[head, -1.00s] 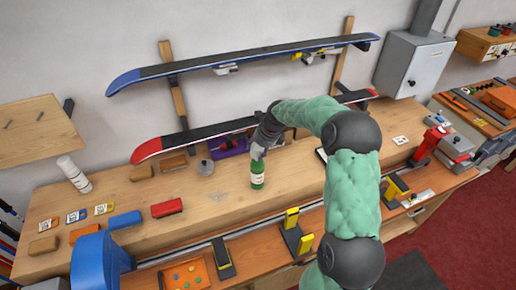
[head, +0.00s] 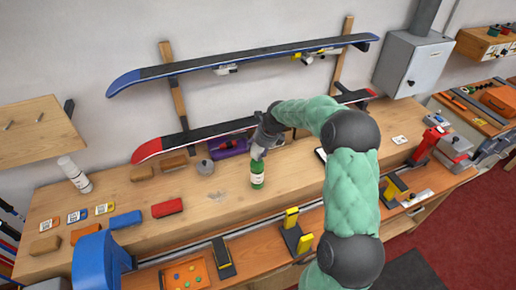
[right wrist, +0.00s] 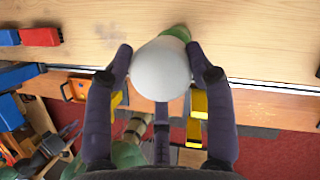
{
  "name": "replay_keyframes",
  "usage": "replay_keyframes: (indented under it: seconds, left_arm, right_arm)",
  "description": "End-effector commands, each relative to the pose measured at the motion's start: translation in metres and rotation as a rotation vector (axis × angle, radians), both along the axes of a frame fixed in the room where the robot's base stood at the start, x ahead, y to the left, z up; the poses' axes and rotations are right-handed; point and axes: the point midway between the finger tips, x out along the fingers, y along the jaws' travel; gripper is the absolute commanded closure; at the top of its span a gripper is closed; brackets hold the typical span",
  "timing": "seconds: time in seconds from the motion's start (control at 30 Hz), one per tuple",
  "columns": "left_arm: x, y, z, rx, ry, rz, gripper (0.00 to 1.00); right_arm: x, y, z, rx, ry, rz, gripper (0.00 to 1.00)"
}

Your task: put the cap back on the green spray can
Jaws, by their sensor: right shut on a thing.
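The green spray can (head: 257,180) stands upright on the wooden bench, with a pale label on its side. My right gripper (head: 259,154) is directly over its top in the head view. In the right wrist view my right gripper (right wrist: 160,72) is shut on the rounded white cap (right wrist: 160,70), one finger on each side. A bit of the green can (right wrist: 179,32) shows just behind the cap. The cap hides most of the can there, so I cannot tell whether the two touch. My left gripper is not in view.
A grey round-bodied thing (head: 205,167) and a purple item (head: 229,146) lie left of and behind the can. A red block (head: 167,208), a blue block (head: 126,220) and a white bottle (head: 75,174) stand farther left. Yellow-jawed clamps (head: 293,232) are in front.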

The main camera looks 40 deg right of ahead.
Motion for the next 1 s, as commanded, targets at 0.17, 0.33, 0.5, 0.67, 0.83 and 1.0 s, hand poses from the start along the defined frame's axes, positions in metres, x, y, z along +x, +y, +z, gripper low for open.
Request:
replay_keyframes:
  seconds: [0.17, 0.33, 0.5, 0.67, 0.83, 1.0]
  left_arm:
    - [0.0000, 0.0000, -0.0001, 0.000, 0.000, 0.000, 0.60]
    - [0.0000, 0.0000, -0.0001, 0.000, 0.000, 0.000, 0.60]
    - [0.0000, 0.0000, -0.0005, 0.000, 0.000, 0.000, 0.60]
    - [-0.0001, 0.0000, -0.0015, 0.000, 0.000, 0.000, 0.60]
    - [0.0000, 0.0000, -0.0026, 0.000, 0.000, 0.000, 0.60]
    - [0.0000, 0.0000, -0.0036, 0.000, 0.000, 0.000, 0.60]
  right_arm:
    - [0.0000, 0.0000, -0.0004, 0.000, 0.000, 0.000, 0.55]
    - [0.0000, -0.0001, -0.0003, 0.000, 0.000, 0.000, 0.55]
    - [0.0000, -0.0001, -0.0013, 0.000, 0.000, 0.000, 0.55]
    - [0.0000, 0.0000, -0.0039, 0.000, 0.000, 0.000, 0.55]
    - [0.0000, -0.0002, -0.0068, 0.000, 0.000, 0.000, 0.55]
    - [0.0000, -0.0002, -0.0096, 0.000, 0.000, 0.000, 0.56]
